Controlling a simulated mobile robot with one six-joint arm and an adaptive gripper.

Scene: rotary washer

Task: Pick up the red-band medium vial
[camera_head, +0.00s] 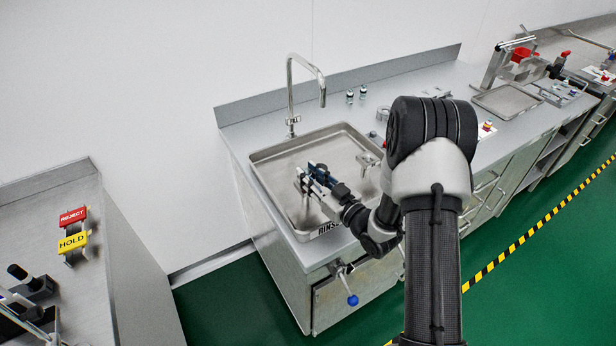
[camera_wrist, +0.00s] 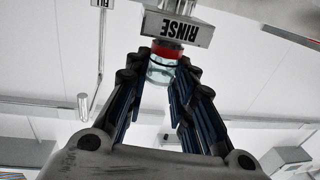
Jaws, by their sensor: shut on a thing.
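The red-band vial (camera_wrist: 162,67) is a small clear vial with a red band near its end. In the wrist view it sits between the fingertips of my gripper (camera_wrist: 165,70), which is shut on it. In the head view my gripper (camera_head: 312,177) is over the metal sink basin (camera_head: 262,156), tilted, with the arm reaching in from the right. The vial is too small to make out clearly there.
A block with a RINSE label (camera_wrist: 180,28) is just beyond the vial in the wrist view. A tall faucet (camera_head: 291,95) stands behind the basin. Two small vials (camera_head: 350,97) stand on the counter behind. A blue-knobbed valve (camera_head: 352,299) juts from the front.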

